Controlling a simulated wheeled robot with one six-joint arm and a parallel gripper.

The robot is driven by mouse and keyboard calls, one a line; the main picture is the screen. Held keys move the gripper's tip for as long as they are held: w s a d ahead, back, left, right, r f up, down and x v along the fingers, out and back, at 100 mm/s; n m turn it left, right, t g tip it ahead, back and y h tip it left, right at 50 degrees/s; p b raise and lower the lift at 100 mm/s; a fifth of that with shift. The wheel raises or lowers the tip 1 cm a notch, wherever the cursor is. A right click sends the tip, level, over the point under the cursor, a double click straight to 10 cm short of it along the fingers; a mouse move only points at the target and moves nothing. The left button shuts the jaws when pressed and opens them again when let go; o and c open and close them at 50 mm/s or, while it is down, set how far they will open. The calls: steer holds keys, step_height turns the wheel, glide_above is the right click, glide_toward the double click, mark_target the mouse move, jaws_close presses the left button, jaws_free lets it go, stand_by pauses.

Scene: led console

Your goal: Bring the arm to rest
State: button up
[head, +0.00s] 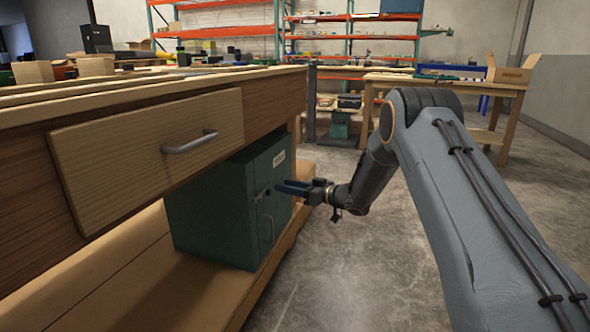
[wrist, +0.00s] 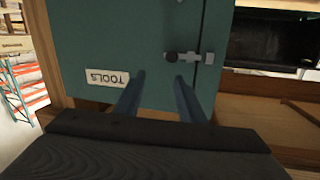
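My gripper (head: 292,189) is at the end of my arm, which reaches in from the right and bends down toward a green cabinet. Its two blue fingers point at the cabinet's front. In the wrist view my gripper (wrist: 160,95) shows its fingers spread apart with nothing between them. The green cabinet (head: 206,220) stands on the bench's lower shelf, its door closed. In the wrist view the cabinet (wrist: 120,40) shows a TOOLS label and a metal latch with a dark knob (wrist: 172,57), just beyond the fingertips. I cannot tell whether the fingers touch the cabinet.
The wooden workbench (head: 270,92) with a handled drawer (head: 150,150) overhangs the cabinet. The drawer front stands out slightly. A second wooden table (head: 445,82) with a cardboard box (head: 512,70) is at the back right. The concrete floor (head: 350,285) right of the bench is clear.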

steer(key=s+a+r+m+t+h, duration=0.2)
steer(key=a+r+h, duration=0.2)
steer(key=a+r, duration=0.15)
steer(key=s+r+m+g+h, duration=0.15)
steer(key=s+h, duration=0.35)
steer(key=s, duration=0.6)
steer(key=s+d+f+g+h, duration=0.1)
steer(key=s+d+g, duration=0.15)
steer(key=s, duration=1.25)
steer(key=s+d+f+g+h, duration=0.15)
steer(key=s+g, duration=0.25)
steer(key=s, duration=1.1)
steer(key=s+d+g+h, duration=0.2)
steer(key=s+g, duration=0.1)
steer(key=s, duration=1.2)
steer(key=d+r+m+p, duration=0.3)
steer(key=d+r+p, duration=0.7)
steer(key=r+p, duration=0.3)
steer(key=s+d+r+m+p, duration=0.1)
steer(key=d+r+m+p, duration=0.3)
steer(key=d+r+p, duration=0.6)
step_height(320, 180, up, 3)
steer(key=h+p, duration=0.1)
steer(key=p, duration=0.7)
steer(key=shift+d+r+p, duration=0.15)
steer(key=shift+d+p, duration=0.15)
steer(key=shift+d, duration=0.05)
steer(key=shift+s, duration=0.1)
